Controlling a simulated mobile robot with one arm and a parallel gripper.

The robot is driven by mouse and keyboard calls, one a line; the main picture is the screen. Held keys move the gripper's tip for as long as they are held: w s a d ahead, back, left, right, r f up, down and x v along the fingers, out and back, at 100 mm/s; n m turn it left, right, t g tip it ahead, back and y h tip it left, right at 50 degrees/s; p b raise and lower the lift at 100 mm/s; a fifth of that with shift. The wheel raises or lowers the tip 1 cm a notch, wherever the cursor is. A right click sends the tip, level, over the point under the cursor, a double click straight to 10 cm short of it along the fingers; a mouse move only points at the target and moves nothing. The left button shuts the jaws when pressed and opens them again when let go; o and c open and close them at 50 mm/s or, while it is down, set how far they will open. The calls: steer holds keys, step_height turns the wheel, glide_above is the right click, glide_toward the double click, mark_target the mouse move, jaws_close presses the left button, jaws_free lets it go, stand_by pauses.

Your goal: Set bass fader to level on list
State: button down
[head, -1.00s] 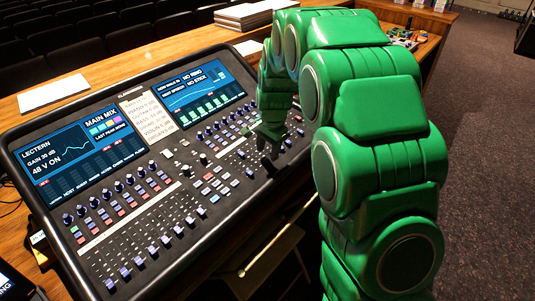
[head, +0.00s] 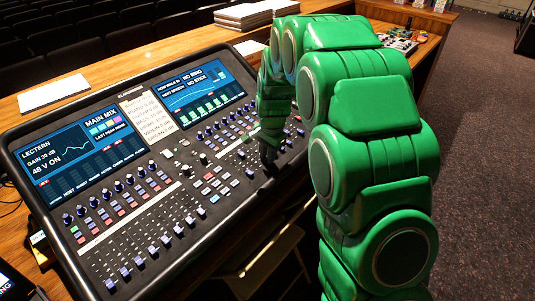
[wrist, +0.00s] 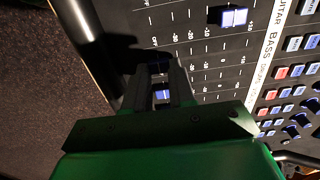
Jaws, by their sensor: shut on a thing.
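The mixing desk (head: 215,215) has rows of blue-capped faders and two screens. A paper list (head: 147,112) of instrument names and levels lies between the screens; its figures are too small to read surely. My gripper (head: 267,165) is low over the desk's right part in the head view, where the arm hides its fingertips. In the wrist view, its fingers (wrist: 161,88) are shut on a blue fader cap (wrist: 162,95). The BASS label (wrist: 270,45) is on the white strip to the right. I cannot tell for sure which label the held cap belongs to.
Another blue fader cap (wrist: 228,16) stands at the top of the wrist view, clear of the fingers. Rows of knobs and buttons (wrist: 285,75) lie beyond the label strip. The desk's padded front edge (wrist: 85,35) is close on the left.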

mark_target(254, 152)
steer(key=shift+w+a, duration=0.1)
steer(key=shift+w+a+r, duration=0.15)
steer(key=shift+w+a, duration=0.8)
steer(key=shift+w+a+r, duration=0.15)
steer(key=shift+w+a, duration=0.75)
steer(key=c, duration=0.9)
jaws_free()
steer(key=shift+r, duration=0.1)
